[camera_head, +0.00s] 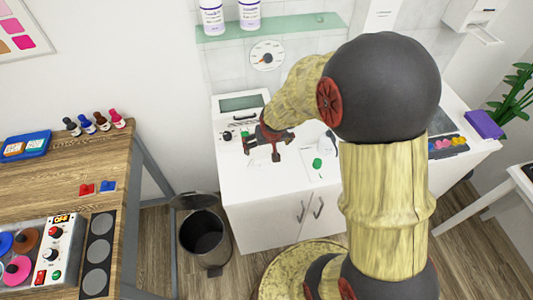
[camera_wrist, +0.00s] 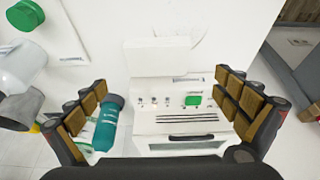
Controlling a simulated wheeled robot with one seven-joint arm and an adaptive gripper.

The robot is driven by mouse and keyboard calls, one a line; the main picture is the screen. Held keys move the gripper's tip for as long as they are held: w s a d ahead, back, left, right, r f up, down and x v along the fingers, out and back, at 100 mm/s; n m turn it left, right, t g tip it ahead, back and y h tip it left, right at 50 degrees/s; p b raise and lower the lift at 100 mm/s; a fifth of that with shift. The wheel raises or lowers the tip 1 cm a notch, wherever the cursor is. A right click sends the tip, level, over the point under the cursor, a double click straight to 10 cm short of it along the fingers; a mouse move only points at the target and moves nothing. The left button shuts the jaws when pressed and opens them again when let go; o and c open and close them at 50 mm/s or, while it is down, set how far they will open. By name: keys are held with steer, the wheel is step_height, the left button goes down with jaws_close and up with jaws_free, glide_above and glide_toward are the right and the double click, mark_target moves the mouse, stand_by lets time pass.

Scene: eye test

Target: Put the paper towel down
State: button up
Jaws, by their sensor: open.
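I cannot make out a paper towel for certain in either view. My gripper (camera_head: 268,150) hangs over the white cabinet top (camera_head: 255,185) in the head view. In the wrist view my gripper (camera_wrist: 166,112) is open, its brown-padded fingers wide apart with nothing held between them. Between and beyond the fingers is a white device (camera_wrist: 180,93) with small knobs and a green button. A teal bottle-like object (camera_wrist: 109,122) lies close to the left finger, partly covered by it. My arm hides part of the cabinet top in the head view.
A green round item (camera_head: 317,163) sits on the cabinet top; a green item (camera_wrist: 26,15) also shows in the wrist view. A glass shelf (camera_head: 290,24) with bottles is behind. An open bin (camera_head: 203,232) stands beside the cabinet; a wooden table (camera_head: 105,150) is at left.

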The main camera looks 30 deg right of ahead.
mark_target(266, 152)
steer(key=b+x, duration=0.1)
steer(key=x, duration=0.3)
steer(key=b+x, duration=0.1)
steer(key=x, duration=0.2)
steer(key=shift+d+f, duration=0.25)
steer(key=shift+f, duration=0.1)
steer(key=shift+r, duration=0.1)
steer(key=c, duration=0.8)
